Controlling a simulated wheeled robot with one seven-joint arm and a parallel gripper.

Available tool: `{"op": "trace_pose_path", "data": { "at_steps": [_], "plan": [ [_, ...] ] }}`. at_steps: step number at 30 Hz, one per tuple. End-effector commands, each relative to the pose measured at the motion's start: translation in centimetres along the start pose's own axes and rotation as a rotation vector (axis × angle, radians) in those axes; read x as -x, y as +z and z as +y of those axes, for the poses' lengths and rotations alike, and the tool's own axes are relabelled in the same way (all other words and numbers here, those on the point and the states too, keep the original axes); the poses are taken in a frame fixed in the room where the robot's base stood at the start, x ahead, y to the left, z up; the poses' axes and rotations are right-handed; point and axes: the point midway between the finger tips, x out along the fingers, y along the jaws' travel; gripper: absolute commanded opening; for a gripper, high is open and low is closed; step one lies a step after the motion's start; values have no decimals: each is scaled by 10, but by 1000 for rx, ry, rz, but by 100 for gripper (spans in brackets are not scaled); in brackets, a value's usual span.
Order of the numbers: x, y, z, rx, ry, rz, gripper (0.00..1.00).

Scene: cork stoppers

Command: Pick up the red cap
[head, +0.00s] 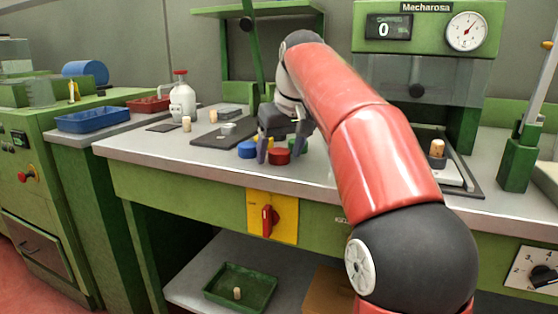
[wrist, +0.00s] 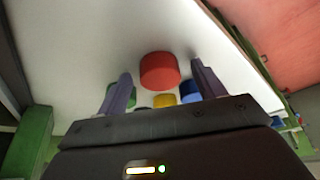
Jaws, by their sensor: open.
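The red cap (head: 279,157) stands on the grey worktop near its front edge, and it also shows in the wrist view (wrist: 160,70). My gripper (head: 277,156) is open around or just above the red cap; in the wrist view the cap appears between and beyond the two fingertips (wrist: 160,72). I see no finger touching it. A blue cap (head: 247,150) stands left of it. A green cap (head: 298,145) and a yellow cap (head: 272,141) are close behind, partly hidden by my gripper.
A dark mat (head: 205,138) with a small metal piece (head: 228,128) lies left of the caps. A white jug (head: 182,103), corks (head: 186,124) and a blue tray (head: 92,119) are farther left. A cork stands on a holder (head: 437,148) at right. The worktop's front edge is close.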

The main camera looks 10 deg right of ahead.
Motion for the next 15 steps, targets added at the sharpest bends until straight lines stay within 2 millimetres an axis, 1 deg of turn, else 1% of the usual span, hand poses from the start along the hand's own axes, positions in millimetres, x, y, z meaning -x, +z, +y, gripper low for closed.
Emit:
{"op": "trace_pose_path", "data": {
  "at_steps": [4, 5, 15],
  "plan": [
    [1, 0, 0, 0, 0, 1, 69],
    [1, 0, 0, 0, 0, 0, 67],
    [1, 0, 0, 0, 0, 0, 23]
  ]
}}
